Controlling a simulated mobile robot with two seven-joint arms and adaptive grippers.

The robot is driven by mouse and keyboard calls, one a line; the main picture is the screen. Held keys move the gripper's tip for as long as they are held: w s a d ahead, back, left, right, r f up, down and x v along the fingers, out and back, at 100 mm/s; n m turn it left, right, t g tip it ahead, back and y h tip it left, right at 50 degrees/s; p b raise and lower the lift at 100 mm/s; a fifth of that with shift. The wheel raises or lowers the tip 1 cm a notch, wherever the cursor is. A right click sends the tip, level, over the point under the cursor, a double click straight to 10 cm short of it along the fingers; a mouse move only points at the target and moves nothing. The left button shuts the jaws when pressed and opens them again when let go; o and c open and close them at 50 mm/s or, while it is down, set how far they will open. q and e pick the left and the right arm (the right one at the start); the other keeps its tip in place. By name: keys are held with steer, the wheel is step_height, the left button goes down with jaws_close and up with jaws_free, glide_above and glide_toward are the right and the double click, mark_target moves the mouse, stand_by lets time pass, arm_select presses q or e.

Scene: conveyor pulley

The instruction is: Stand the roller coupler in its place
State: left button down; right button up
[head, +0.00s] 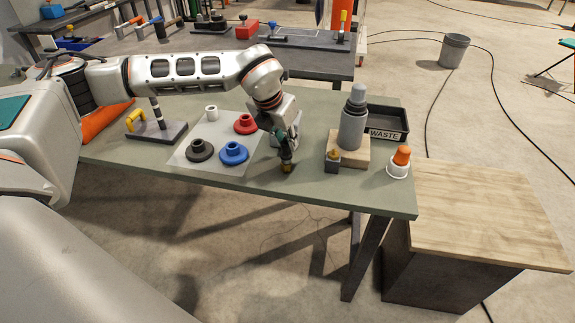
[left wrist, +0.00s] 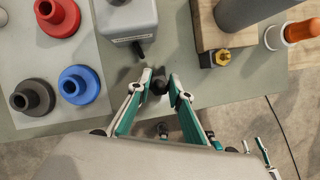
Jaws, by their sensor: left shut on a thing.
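My left gripper (head: 287,157) is shut on a small dark piece with a brass-coloured lower end (head: 287,168), probably the roller coupler. It is near the table's front edge; I cannot tell whether the piece touches the table. In the left wrist view the fingers (left wrist: 161,84) close around its dark round top (left wrist: 159,87). A grey roller (head: 353,118) stands upright on a wooden block (head: 362,150) to the right. A small dark block with a brass top (head: 333,158) is at that block's front left corner.
A pale sheet (head: 187,166) holds red (head: 245,124), blue (head: 234,153), black (head: 200,150) and white (head: 212,113) parts. A grey box (left wrist: 125,18) stands just behind the gripper. A waste tray (head: 405,123) and an orange-topped white cup (head: 399,163) are at the right.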

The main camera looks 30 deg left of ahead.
arm_select(q)
steer(key=shift+f, duration=0.1)
steer(key=c, duration=1)
jaws_free()
steer(key=shift+o, duration=0.2)
steer(key=o, duration=0.4)
steer(key=o, duration=0.4)
steer(key=shift+o, duration=0.8)
